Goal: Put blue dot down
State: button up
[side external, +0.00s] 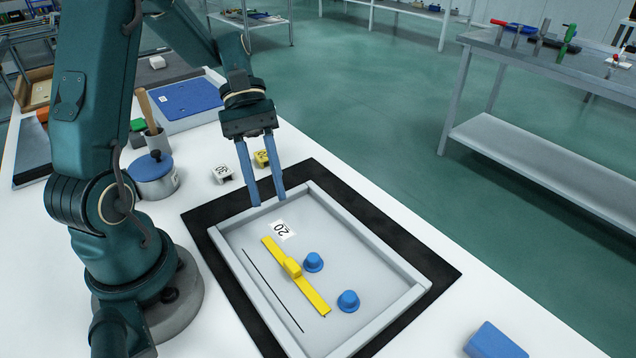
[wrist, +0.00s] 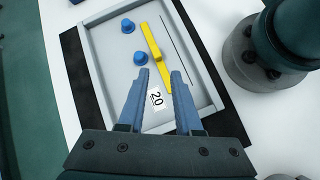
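Two blue dots sit on the grey panel (side external: 245,238): one blue dot (side external: 313,262) beside the yellow bar (side external: 318,295), the other (side external: 348,301) nearer the front right corner. Both also show in the wrist view, the nearer one (wrist: 140,58) and the farther one (wrist: 128,26). The yellow bar lies along the panel with a raised grip at its middle, next to a thin dark slot. My gripper (side external: 266,203) is open and empty, above the panel's back edge. In the wrist view its blue fingers (wrist: 160,75) stand apart above a white label marked 20 (wrist: 156,98).
The panel has a raised rim and lies on a black mat (side external: 440,266). A blue block (side external: 494,342) is at the front right. A yellow block (side external: 262,158), a white block (side external: 222,173) and a blue-lidded pot (side external: 152,168) stand behind.

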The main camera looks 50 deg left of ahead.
jog(key=s+d+r+m+t+y, duration=0.4)
jog(key=r+m+t+y, duration=0.2)
jog(key=m, duration=0.6)
jog(key=shift+s+r+t+y, duration=0.4)
jog(key=shift+t+y, duration=0.5)
jog(key=shift+y, duration=0.1)
